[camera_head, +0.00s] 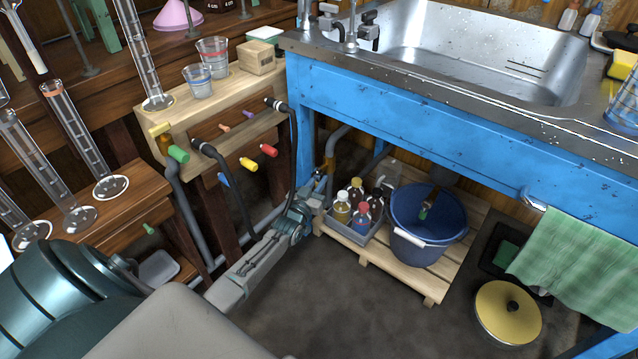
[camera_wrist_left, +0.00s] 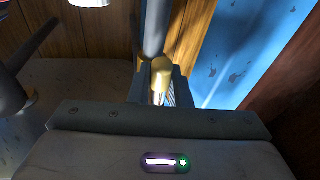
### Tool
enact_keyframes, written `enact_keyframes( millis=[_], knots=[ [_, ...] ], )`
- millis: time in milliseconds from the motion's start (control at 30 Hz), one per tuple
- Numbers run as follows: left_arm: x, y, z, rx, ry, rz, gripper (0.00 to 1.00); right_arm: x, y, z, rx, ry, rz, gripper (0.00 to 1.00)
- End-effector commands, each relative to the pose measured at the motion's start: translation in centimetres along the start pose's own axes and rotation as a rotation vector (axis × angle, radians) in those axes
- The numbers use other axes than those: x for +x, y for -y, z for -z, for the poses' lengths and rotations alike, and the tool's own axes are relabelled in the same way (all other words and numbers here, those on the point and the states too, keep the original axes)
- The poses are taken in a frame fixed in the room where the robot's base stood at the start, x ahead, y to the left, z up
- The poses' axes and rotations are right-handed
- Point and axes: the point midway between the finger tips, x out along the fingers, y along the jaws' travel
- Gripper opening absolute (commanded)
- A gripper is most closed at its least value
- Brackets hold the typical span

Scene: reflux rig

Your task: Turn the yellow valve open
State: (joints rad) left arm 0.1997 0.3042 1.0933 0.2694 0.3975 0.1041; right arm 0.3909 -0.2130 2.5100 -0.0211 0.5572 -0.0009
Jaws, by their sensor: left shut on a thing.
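My left gripper (camera_head: 316,192) reaches low beneath the left end of the blue sink bench. It is shut at a yellow-brass valve piece (camera_wrist_left: 161,74), which stands between the fingers in the left wrist view, in line with a grey pipe. In the head view the fingers largely hide this piece, and how far it is turned cannot be told. A separate yellow-handled tap (camera_head: 248,164) sits on the wooden panel to the left, apart from the gripper. My right gripper is not in view.
A blue bucket (camera_head: 428,222) and a grey caddy (camera_head: 352,232) of bottles stand on a wooden pallet (camera_head: 432,284) right of the gripper. Black hoses (camera_head: 294,150) hang close to my left wrist. Grey pipes run left of it. The floor (camera_head: 345,315) in front is clear.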

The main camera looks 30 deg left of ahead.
Motion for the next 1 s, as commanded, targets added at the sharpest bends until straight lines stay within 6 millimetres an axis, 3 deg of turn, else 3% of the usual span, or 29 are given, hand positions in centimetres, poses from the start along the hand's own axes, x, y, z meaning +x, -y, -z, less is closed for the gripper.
enact_keyframes(
  millis=[467, 500, 600, 1000],
  knots=[
    [-0.04, 0.09, -0.07, 0.020, -0.002, -0.003, 0.00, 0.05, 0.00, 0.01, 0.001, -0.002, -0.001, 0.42],
    [-0.05, 0.09, -0.08, 0.020, -0.002, -0.003, 0.19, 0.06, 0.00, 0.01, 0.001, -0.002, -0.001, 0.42],
    [-0.04, 0.09, -0.07, 0.020, -0.002, -0.003, 0.37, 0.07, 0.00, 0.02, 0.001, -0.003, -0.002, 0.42],
    [-0.05, -0.19, 0.12, -0.061, 0.013, 0.010, 0.37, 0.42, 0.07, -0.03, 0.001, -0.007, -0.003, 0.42]
  ],
)
